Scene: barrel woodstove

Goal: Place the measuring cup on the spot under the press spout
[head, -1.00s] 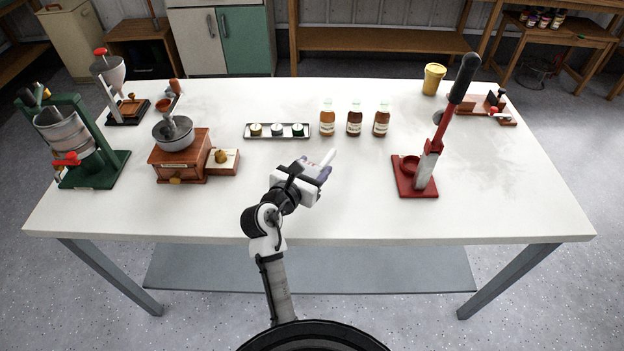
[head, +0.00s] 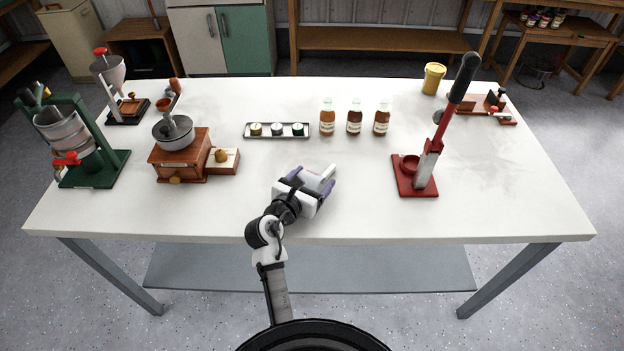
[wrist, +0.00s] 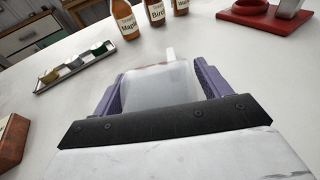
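A translucent whitish measuring cup (wrist: 160,85) sits between the two purple fingers of my gripper (head: 314,184), and both fingers lie against its sides in the wrist view (wrist: 160,88). Its pale handle points away from the gripper. The cup is over the front middle of the table; I cannot tell whether it is clear of the surface. A red lever press (head: 430,160) stands right of my gripper, its long black-gripped lever raised. A red ring (head: 410,163) on its base is empty. No spout on it can be made out.
Three labelled bottles (head: 354,118) and a tray of small jars (head: 277,130) stand behind my gripper. A wooden grinder (head: 180,157) and a green-framed machine (head: 92,165) are at left, a yellow cup (head: 433,79) at back right. The white table (head: 350,215) is clear between gripper and press.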

